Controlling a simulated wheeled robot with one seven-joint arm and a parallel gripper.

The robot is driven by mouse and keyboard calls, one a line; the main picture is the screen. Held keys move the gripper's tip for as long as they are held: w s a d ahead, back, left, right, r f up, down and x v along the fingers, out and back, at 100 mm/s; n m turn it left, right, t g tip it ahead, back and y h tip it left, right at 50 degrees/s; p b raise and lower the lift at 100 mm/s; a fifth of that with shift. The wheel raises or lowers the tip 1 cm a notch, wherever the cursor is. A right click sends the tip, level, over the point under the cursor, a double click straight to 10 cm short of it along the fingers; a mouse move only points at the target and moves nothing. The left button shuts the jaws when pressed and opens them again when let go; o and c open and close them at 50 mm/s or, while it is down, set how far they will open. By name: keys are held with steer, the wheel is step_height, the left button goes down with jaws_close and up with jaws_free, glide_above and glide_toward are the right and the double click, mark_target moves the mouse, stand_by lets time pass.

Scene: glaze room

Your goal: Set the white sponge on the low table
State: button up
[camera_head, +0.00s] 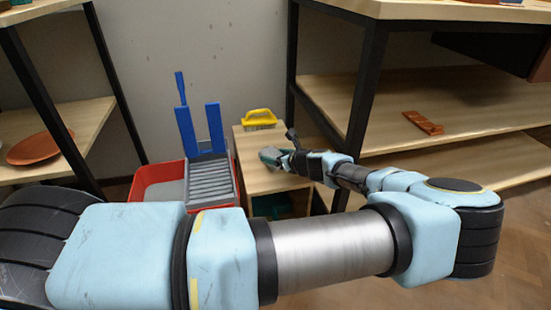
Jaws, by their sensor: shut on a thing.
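My gripper (279,157) is at the far end of my outstretched arm, over the low wooden table (252,177). It is shut on a small pale grey-green thing (268,154), which I take for the white sponge, though it is too small and too covered by the fingers to make out clearly. The held thing is low over the tabletop. I cannot tell whether it touches the wood. No other white sponge shows.
A yellow-handled brush (259,118) stands at the table's back edge. A red bin (150,177) with a grey ribbed insert and blue uprights (185,128) is left of the table. A black-framed shelf (366,90) rises close on the right. The tabletop's front left is bare.

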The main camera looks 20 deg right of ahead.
steer(key=shift+f, duration=0.2)
steer(key=o, duration=1.3)
